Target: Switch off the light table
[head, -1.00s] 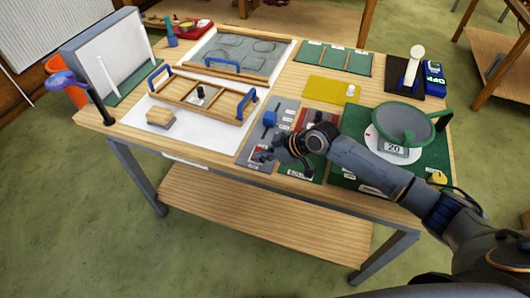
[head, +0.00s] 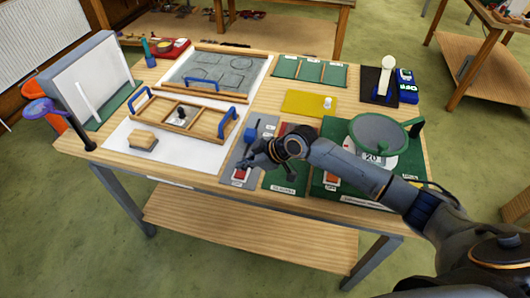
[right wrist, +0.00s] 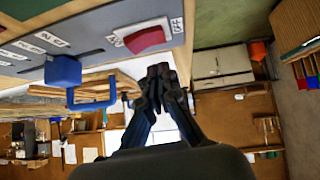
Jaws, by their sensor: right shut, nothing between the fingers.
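The light table (head: 115,148) is a lit white panel along the left of the workbench. A wooden frame with blue handles (head: 185,118) lies on it. Beside its right edge is a grey control strip (head: 230,160) with a blue knob (head: 248,133) and a red rocker switch (head: 240,174). The right wrist view shows the red switch (right wrist: 148,39) with an OFF label at one end, and the blue knob (right wrist: 62,70). My right gripper (head: 246,165) is shut and empty, close by the switch. Its fingertips (right wrist: 158,72) look apart from the switch. My left gripper is out of view.
A wooden block (head: 142,140) sits on the white panel. A purple-topped stand (head: 45,110) is at the left corner.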

